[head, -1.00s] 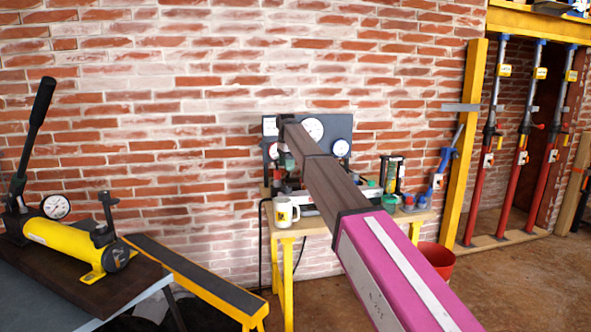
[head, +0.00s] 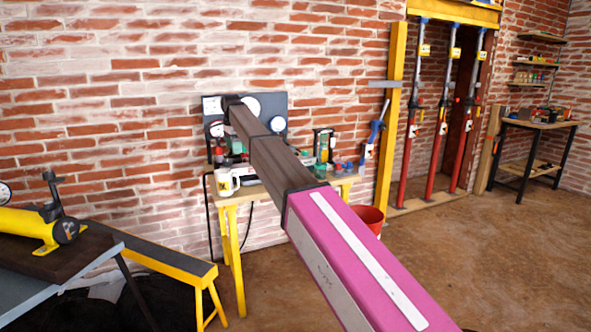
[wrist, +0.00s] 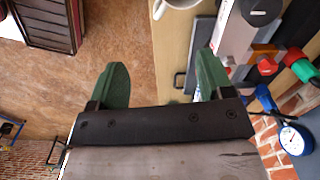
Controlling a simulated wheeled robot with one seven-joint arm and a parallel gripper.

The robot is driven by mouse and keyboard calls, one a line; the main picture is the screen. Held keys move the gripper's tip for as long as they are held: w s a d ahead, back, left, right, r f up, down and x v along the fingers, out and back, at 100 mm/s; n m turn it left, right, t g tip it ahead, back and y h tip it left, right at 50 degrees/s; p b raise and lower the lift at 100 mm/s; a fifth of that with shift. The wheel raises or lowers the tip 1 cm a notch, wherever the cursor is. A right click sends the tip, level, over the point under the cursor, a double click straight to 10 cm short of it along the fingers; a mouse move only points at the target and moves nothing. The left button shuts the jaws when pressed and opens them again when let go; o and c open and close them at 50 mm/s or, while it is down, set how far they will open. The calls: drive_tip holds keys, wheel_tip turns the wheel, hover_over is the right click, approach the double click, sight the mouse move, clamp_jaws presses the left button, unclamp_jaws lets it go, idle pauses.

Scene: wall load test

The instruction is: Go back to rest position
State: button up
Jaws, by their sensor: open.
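My gripper (wrist: 158,80) shows in the wrist view with its two green fingers spread apart and nothing between them. One finger is over the brown floor and the other is over the edge of the wooden bench top (wrist: 172,60). In the head view my dark arm with its pink section reaches from the lower right toward the small bench (head: 232,194) at the brick wall. The gripper itself is hidden behind the arm there. A gauge panel (head: 275,100) stands behind the arm's far end.
A white mug (head: 225,182) stands on the bench, and a red bucket (head: 369,218) beside it. A yellow hand pump (head: 28,224) and a yellow-black trestle (head: 160,262) are at left. Red props (head: 440,130) stand in the opening. Brown floor at right is clear (head: 480,250).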

drive_tip(key=s+d+f+n, duration=0.2)
drive_tip(key=s+d+f, duration=0.2)
drive_tip(key=d+f, duration=0.5)
drive_tip(key=s+d+f+n, duration=0.2)
drive_tip(key=s+d+f, duration=0.3)
drive_tip(key=d+f, duration=0.4)
drive_tip(key=s+d+f+n, duration=0.2)
drive_tip(key=s+d+f, duration=0.2)
drive_tip(key=d+f, duration=0.5)
drive_tip(key=s+d+f+n, duration=0.3)
drive_tip(key=s+d+f, duration=0.4)
drive_tip(key=s+d, duration=0.2)
drive_tip(key=s+d+f+n, duration=0.2)
drive_tip(key=s+d+f, duration=0.5)
drive_tip(key=s, duration=0.7)
drive_tip(key=shift+s+d+f+n, duration=0.3)
drive_tip(key=shift+d+n, duration=0.1)
drive_tip(key=shift+d, duration=0.5)
